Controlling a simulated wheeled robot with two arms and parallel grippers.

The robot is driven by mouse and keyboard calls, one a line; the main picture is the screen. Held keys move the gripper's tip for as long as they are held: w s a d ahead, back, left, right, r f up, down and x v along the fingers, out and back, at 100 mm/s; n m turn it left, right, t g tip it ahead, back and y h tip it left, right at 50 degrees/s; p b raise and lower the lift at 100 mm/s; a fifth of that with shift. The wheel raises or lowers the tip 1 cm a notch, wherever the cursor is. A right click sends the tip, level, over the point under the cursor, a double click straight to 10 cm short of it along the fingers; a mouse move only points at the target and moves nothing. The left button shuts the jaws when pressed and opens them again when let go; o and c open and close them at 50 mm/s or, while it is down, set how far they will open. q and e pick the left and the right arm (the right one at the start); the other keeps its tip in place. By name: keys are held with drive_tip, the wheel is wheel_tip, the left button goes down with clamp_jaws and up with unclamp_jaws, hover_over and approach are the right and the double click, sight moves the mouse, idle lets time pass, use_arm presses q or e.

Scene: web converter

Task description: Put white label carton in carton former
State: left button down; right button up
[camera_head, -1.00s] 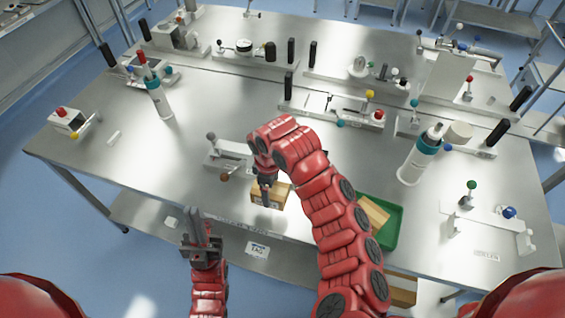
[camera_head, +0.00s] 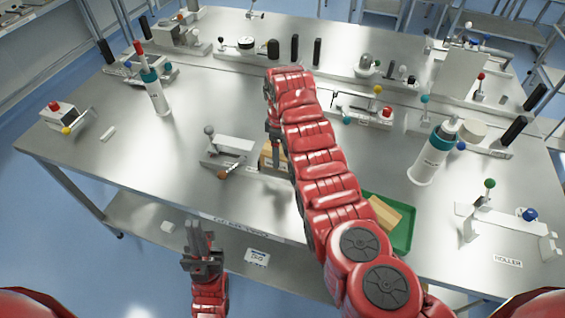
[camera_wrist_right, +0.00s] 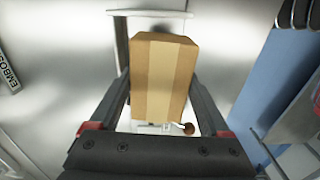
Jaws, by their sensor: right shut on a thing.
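A brown carton (camera_wrist_right: 164,78) with a lighter tape band sits between the two fingers of my right gripper (camera_wrist_right: 160,95) in the right wrist view. The gripper is shut on it. In the head view the carton (camera_head: 267,157) is partly hidden behind my right arm, just right of a light fixture (camera_head: 228,150) with a grey knob and a brown-ended lever. I cannot tell whether this fixture is the carton former, or whether the carton touches it. No white label shows clearly on the carton. My left gripper (camera_head: 198,232) is empty in front of the table; its opening is unclear.
A green tray (camera_head: 404,232) with another brown carton (camera_head: 383,213) is right of my right arm. White bottles with teal bands stand left (camera_head: 155,92) and right (camera_head: 430,155). Several fixtures line the back. The table's left middle is mostly clear.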

sight(282, 156)
drive_tip(key=shift+w+d+f+b, duration=0.1)
drive_tip(key=shift+w+d+b, duration=0.35)
drive_tip(key=shift+b, duration=0.85)
drive_tip(key=shift+s+a+f+p, duration=0.15)
drive_tip(key=shift+f+p, duration=0.1)
drive_tip(key=shift+p, duration=0.95)
drive_tip(key=shift+f+b, duration=0.3)
drive_tip(key=shift+f, duration=1)
drive_tip(key=o, duration=1.3)
drive_tip(key=shift+f, duration=0.1)
